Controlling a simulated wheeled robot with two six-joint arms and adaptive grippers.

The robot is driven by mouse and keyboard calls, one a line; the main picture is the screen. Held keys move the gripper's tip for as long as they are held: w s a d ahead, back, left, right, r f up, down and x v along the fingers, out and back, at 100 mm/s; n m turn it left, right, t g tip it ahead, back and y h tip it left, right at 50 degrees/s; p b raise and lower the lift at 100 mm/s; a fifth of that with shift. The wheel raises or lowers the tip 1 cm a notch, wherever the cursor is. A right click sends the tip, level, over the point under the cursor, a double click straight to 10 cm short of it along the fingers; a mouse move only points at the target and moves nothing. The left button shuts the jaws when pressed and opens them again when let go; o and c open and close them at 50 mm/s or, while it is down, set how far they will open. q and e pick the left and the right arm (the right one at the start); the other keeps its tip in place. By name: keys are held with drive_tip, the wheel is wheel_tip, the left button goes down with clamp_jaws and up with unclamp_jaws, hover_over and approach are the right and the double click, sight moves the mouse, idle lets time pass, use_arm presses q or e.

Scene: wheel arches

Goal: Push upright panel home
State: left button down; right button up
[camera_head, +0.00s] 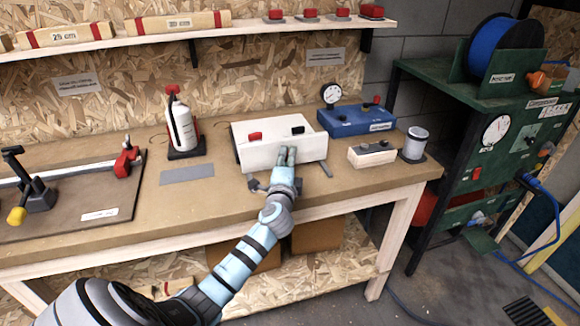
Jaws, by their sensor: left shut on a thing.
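A white upright panel (259,157) stands along the front of a white box-like fixture (272,127) on the workbench. A red part (255,136) and a black part (298,130) show on the fixture behind the panel's top edge. My left gripper (286,152) is at the panel's front face, right of its middle, with its fingers close together and shut on the panel. The fingers hide a strip of the panel, and the exact grip is too small to make out. The panel's seating at its lower edge is partly hidden. My right gripper is not in view.
A blue box with a gauge (358,121), a small pale block (371,155) and a grey canister (415,144) stand to the right. A white bottle (182,128) and a grey plate (187,174) are to the left. The bench (215,204) is clear in front.

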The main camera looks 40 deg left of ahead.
use_arm(q)
drive_tip(key=shift+w+a, duration=0.4)
drive_tip(key=shift+a, duration=0.25)
drive_tip(key=shift+r, duration=0.15)
drive_tip(key=c, duration=1.7)
unclamp_jaws()
drive_tip(key=o, duration=0.3)
drive_tip(key=shift+w, duration=0.1)
drive_tip(key=shift+o, duration=0.5)
drive_tip(key=v, duration=1.2)
drive_tip(key=shift+a, duration=0.1)
